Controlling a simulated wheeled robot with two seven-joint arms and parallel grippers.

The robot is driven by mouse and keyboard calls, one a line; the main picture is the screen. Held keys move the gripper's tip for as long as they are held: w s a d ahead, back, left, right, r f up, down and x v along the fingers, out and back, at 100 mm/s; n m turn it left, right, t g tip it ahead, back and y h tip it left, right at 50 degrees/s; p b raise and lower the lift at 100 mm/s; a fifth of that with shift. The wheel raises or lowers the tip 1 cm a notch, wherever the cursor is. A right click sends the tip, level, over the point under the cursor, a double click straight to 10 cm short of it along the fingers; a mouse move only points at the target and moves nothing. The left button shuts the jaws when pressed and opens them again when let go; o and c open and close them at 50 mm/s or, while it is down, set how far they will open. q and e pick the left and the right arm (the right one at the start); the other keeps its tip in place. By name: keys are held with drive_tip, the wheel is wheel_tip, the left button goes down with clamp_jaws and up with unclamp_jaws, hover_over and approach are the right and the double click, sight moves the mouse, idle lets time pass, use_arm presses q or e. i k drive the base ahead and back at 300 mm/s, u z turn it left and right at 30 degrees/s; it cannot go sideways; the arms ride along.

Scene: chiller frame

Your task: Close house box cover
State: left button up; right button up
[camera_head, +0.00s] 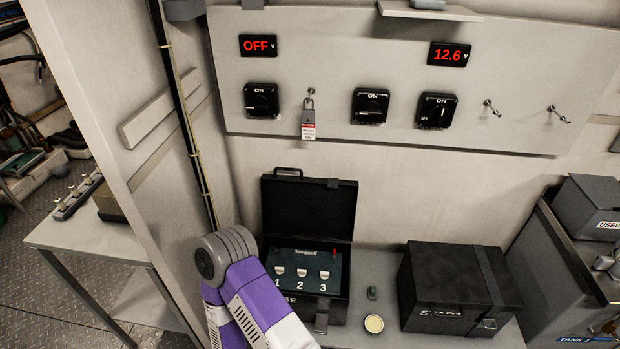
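The house box (333,297) is a black case on the bench, its front label partly hidden with only "SE" showing. Its cover (308,209) stands open and upright at the back, leaning on the wall side. Inside is a dark panel (318,258) with three white switches numbered 1, 2 and 3. A purple and grey arm of mine (245,295) rises in front of the box's left side and hides its left front. Neither of my grippers shows.
A closed black box (455,285) with a strap stands right of the house box. A small green item (372,293) and a round pale-yellow lid (374,324) lie between them. The wall panel (335,60) with switches and a hanging padlock (308,106) is above.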

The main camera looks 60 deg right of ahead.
sight(296, 207)
drive_tip(key=k, duration=0.3)
drive_tip(key=z, duration=1)
